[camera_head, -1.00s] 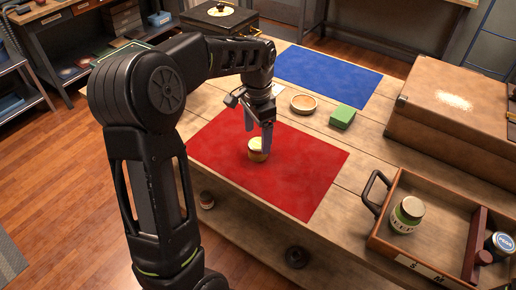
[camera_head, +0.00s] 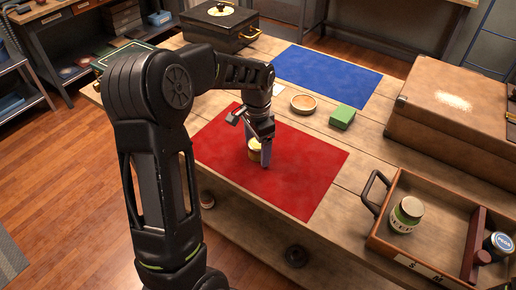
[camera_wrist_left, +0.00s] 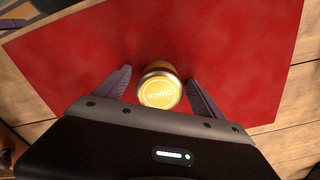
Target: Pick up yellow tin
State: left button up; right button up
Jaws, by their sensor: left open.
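The yellow tin (camera_head: 255,153) stands on the red mat (camera_head: 305,170); my gripper partly hides it in the head view. In the left wrist view the tin (camera_wrist_left: 159,88) shows its yellow lid marked "CHALK", between the two fingers. My left gripper (camera_head: 262,152) points down around the tin, low over the mat. It is open, with a visible gap between the tin and each finger (camera_wrist_left: 160,88). My right gripper is in neither view.
A wooden tray (camera_head: 440,200) with a jar (camera_head: 407,213) and a blue-labelled can (camera_head: 498,245) is at the right. A brown case (camera_head: 455,115), a green block (camera_head: 342,117), a round dish (camera_head: 303,103) and a blue mat (camera_head: 325,75) lie beyond. The red mat's right part is clear.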

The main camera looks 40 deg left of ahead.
pick_arm(q)
jog(key=c, duration=1.5)
